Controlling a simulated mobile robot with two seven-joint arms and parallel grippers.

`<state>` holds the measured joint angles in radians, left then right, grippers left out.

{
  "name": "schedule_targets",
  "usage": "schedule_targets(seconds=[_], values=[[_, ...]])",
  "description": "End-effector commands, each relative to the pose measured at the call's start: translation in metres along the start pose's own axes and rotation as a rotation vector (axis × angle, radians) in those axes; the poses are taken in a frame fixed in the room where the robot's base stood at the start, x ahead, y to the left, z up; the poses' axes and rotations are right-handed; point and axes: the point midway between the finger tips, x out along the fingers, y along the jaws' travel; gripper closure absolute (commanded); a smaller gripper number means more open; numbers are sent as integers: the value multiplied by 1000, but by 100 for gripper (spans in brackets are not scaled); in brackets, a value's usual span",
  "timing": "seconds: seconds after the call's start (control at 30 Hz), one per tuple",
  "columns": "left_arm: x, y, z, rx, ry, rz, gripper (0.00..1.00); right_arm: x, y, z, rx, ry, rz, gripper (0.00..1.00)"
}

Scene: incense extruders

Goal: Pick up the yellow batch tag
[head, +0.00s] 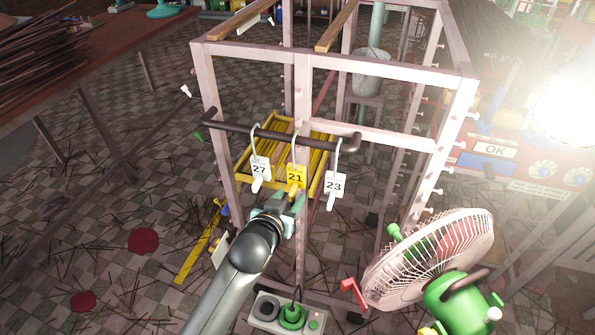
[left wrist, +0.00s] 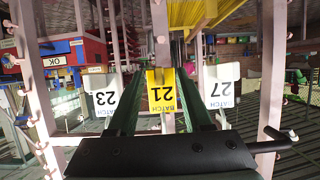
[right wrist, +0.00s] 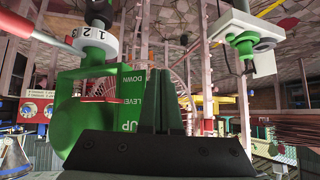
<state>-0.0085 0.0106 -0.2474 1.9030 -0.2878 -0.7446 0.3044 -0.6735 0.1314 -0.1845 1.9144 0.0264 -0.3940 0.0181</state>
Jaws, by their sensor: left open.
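The yellow batch tag (head: 296,178), marked 21, hangs from a hook on the dark rail (head: 262,137) of a pale rack. White tags 27 (head: 259,170) and 23 (head: 334,186) hang on either side of it. My left gripper (head: 280,203) is open just below and in front of the yellow tag. In the left wrist view the yellow tag (left wrist: 162,92) appears upside down between the two open fingers, with no clear contact. My right gripper (right wrist: 168,100) shows only in the right wrist view, its fingers together and nothing visible between them.
A yellow tray (head: 322,163) sits in the rack behind the tags. A caged fan (head: 430,260) with a green motor stands at the right front. A green-knobbed control box (head: 290,314) is at the bottom. A table of dark sticks (head: 75,45) is at the left.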

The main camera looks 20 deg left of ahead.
Motion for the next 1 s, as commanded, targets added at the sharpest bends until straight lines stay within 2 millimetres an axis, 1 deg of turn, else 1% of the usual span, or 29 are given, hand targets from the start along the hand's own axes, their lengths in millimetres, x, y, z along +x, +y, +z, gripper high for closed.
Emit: schedule_targets(seconds=[0.13, 0.17, 0.5, 0.6, 1.0], values=[[0, 0, -1, 0, 0, 0, 50, -1, 0, 0, 0, -2, 0, 100], [0, 0, -1, 0, 0, 0, 52, -1, 0, 1, 1, -3, 0, 100], [0, 0, -1, 0, 0, 0, 90, -2, 0, 3, 1, -7, 0, 100], [0, 0, -1, 0, 0, 0, 100, -2, 0, 3, 1, -7, 0, 100], [0, 0, -1, 0, 1, 0, 100, -2, 0, 3, 1, -7, 0, 100]])
